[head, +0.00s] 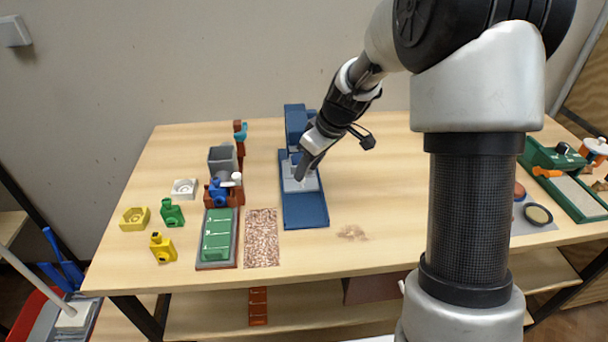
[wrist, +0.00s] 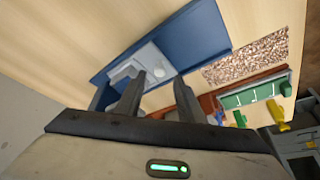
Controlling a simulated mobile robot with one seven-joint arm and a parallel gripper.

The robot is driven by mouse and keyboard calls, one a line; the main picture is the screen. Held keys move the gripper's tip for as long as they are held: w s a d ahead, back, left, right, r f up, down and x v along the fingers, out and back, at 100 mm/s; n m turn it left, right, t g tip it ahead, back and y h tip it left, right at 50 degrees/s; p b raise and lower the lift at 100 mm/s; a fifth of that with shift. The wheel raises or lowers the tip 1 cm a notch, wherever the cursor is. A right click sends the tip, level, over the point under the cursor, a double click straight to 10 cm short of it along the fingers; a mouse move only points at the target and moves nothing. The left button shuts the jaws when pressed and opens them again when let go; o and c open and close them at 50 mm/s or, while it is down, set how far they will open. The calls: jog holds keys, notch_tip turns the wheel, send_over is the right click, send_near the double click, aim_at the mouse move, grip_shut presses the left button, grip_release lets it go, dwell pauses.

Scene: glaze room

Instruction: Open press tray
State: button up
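The press is a blue machine (head: 297,122) with an upright body at the back and a long flat blue base (head: 306,210) reaching forward; the base also shows in the wrist view (wrist: 200,38). A light grey tray (head: 290,184) lies on the base near the upright body. In the wrist view the grey tray (wrist: 158,60) has a raised part at its left. My gripper (wrist: 159,80) is open, its two fingers apart, with the left fingertip close to the tray. In the head view my gripper (head: 303,170) is over the tray and hides part of it. Contact cannot be told.
Left of the press are a speckled mat (head: 262,238), a green mould (head: 218,235), a grey bin (head: 222,160) and several small yellow, green and white pieces. A green tray (head: 575,190) stands far right. The table front right of the press is mostly clear.

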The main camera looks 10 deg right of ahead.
aim_at(304, 180)
jog(key=shift+x, duration=1.75)
grip_shut()
